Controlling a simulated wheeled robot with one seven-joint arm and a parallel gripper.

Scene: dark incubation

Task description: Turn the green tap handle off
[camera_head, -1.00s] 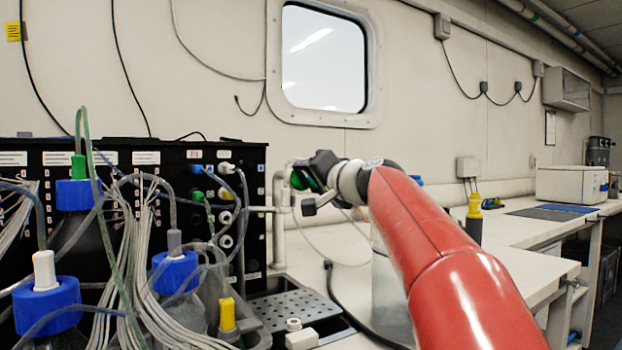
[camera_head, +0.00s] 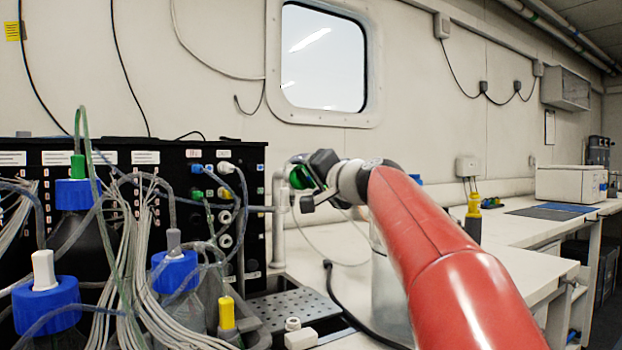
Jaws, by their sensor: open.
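The green tap handle (camera_head: 299,178) shows as a small green patch at the top of a pale tap pipe (camera_head: 278,220), over the sink. My gripper (camera_head: 304,180) is at the handle, with its dark fingers on either side of the green as far as I can see. The jaws are open. My gripper and wrist hide part of the handle, and I cannot tell whether the fingers touch it.
A black panel (camera_head: 150,155) with cables and plugs stands left of the tap. Blue-capped bottles (camera_head: 75,230) and tubing crowd the front left. A perforated drain tray (camera_head: 296,308) lies below the tap. The bench (camera_head: 530,228) to the right has clear room.

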